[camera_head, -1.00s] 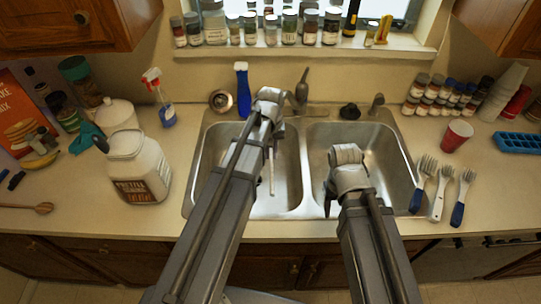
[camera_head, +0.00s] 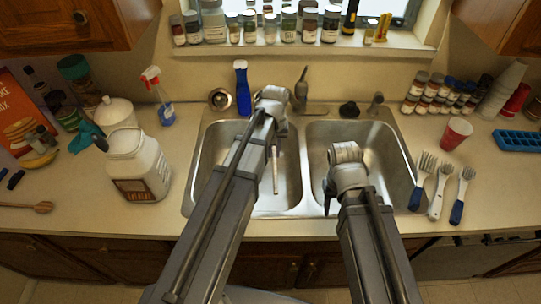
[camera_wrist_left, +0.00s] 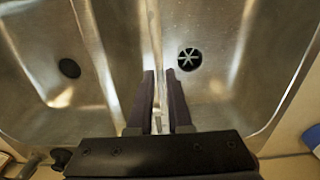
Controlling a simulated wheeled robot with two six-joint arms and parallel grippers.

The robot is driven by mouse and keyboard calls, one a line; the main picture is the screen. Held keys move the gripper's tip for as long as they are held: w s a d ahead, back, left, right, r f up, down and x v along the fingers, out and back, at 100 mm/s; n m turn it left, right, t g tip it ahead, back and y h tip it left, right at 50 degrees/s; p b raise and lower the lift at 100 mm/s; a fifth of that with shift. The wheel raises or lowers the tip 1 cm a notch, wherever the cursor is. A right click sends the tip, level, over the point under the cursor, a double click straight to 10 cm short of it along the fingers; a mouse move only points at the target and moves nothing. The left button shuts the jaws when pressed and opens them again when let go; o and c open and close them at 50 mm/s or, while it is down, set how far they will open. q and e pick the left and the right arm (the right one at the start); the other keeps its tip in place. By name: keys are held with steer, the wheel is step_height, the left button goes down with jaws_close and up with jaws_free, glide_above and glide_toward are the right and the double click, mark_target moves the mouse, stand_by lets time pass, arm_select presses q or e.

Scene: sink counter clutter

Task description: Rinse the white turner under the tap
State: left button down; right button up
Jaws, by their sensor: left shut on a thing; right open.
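A thin white length, which I take to be the white turner (camera_head: 275,172), hangs nearly upright over the left basin beside my left arm. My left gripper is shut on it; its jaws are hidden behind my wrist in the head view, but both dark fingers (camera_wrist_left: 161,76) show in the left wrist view. A pale narrow strip shows between them there. The tap (camera_head: 301,90) stands behind the sink, close to the right of my left wrist. I cannot tell whether water runs. My right gripper (camera_head: 328,198) is open and empty, low over the right basin's left side.
The double steel sink (camera_head: 305,209) has a divider in its middle. A blue bottle (camera_head: 243,92) stands behind it, a large white jug (camera_head: 137,165) to its left.

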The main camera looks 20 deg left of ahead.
arm_select(q)
steer(key=shift+s, duration=0.1)
steer(key=s, duration=0.3)
steer(key=s+d, duration=0.1)
steer(key=s, duration=0.2)
steer(key=shift+s+d, duration=0.15)
steer(key=shift+s, duration=0.1)
stand_by(0.7)
steer(key=s+r+p, duration=0.2)
steer(key=r+p, duration=0.1)
steer(key=s+r+p, duration=0.1)
steer(key=r+p, duration=0.1)
steer(key=shift+d, duration=0.25)
arm_select(e)
step_height(320, 180, up, 5)
